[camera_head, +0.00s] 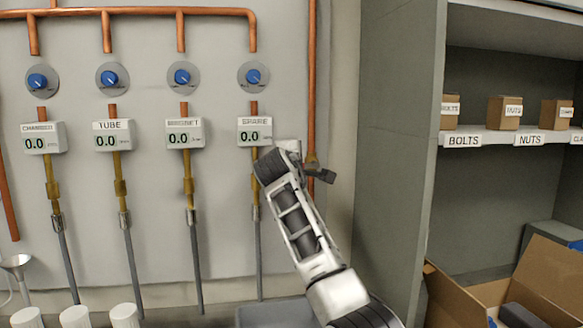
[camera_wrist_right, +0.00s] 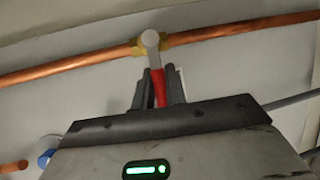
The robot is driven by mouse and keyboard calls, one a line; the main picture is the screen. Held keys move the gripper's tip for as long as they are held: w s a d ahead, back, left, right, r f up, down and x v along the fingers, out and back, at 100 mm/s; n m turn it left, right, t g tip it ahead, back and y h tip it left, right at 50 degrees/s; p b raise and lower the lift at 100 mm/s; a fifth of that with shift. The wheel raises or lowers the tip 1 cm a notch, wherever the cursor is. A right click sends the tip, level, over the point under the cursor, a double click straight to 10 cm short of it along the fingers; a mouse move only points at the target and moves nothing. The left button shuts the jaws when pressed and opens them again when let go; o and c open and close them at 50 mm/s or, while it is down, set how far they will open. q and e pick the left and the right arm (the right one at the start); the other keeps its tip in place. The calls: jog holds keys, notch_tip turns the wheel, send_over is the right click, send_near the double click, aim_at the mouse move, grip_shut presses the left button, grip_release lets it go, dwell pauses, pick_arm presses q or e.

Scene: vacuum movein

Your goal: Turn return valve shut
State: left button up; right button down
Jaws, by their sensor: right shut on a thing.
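The return valve sits on a copper pipe. In the right wrist view its grey round hub (camera_wrist_right: 151,40) and brass body (camera_wrist_right: 138,48) show on the pipe. Its red lever (camera_wrist_right: 159,86) points down from the hub, roughly square across the pipe. My right gripper (camera_wrist_right: 158,82) is shut on the red lever, with one dark finger on each side. In the head view my right gripper (camera_head: 320,175) is at the vertical pipe right of the SPARE line. The wrist hides most of the valve there. My left gripper is not in view.
Blue knobs (camera_head: 254,76) and gauges reading 0.0 (camera_head: 250,135) line the wall to the left. A grey cabinet side (camera_head: 392,150) stands close right of my right arm. Its shelf (camera_head: 480,139) holds small boxes. An open carton (camera_head: 545,275) is at lower right.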

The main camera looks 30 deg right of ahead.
jog(key=shift+r, duration=0.1)
dwell(0.4)
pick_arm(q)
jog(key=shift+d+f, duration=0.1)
pick_arm(e)
jog(key=c, duration=1.4)
grip_release()
jog(key=shift+c, duration=0.2)
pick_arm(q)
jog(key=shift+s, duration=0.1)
